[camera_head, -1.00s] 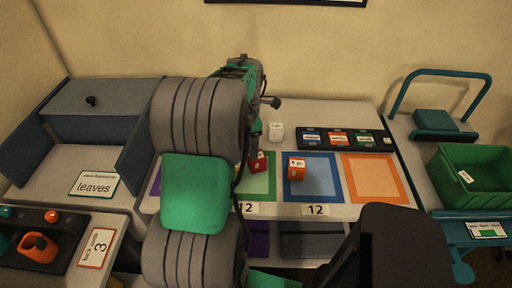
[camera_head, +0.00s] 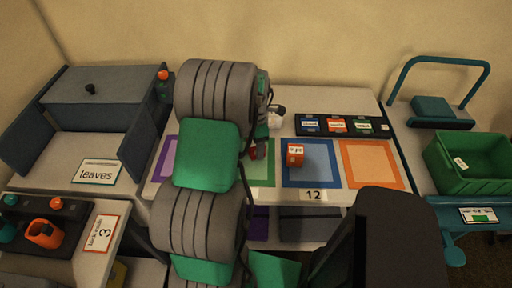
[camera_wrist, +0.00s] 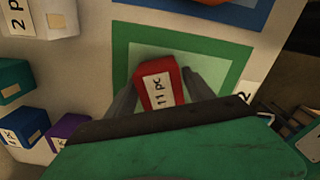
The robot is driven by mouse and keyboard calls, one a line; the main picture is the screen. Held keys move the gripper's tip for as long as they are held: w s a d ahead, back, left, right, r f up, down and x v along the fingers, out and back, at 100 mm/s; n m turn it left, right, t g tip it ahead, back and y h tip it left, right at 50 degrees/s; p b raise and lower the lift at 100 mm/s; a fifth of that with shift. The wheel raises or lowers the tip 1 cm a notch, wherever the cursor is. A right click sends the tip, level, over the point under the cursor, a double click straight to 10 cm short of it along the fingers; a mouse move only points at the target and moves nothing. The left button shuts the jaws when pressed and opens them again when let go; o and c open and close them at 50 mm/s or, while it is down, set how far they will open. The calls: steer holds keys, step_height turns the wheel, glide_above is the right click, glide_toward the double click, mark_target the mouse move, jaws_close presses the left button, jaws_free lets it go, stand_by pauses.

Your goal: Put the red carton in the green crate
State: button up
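The red carton, labelled "11 pc", stands on the green-bordered square of the table. In the wrist view the red carton (camera_wrist: 160,84) is between the two fingers of my gripper (camera_wrist: 160,78). The fingers straddle it, with narrow gaps showing beside it, so my gripper looks open around it. In the head view only a sliver of the red carton (camera_head: 260,151) shows; my arm hides the rest and most of the gripper. The green crate (camera_head: 487,186) stands on a teal cart at the far right, with a small white label on its wall.
An orange carton (camera_head: 295,160) stands on the blue square, right of the red one. A black tray (camera_head: 377,128) with labelled slots lies behind. Several small boxes, including a blue one (camera_wrist: 25,128), stand left in the wrist view. The orange square (camera_head: 371,164) is empty.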

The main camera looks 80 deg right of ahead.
steer(key=shift+r, duration=0.1)
jaws_close()
stand_by(0.4)
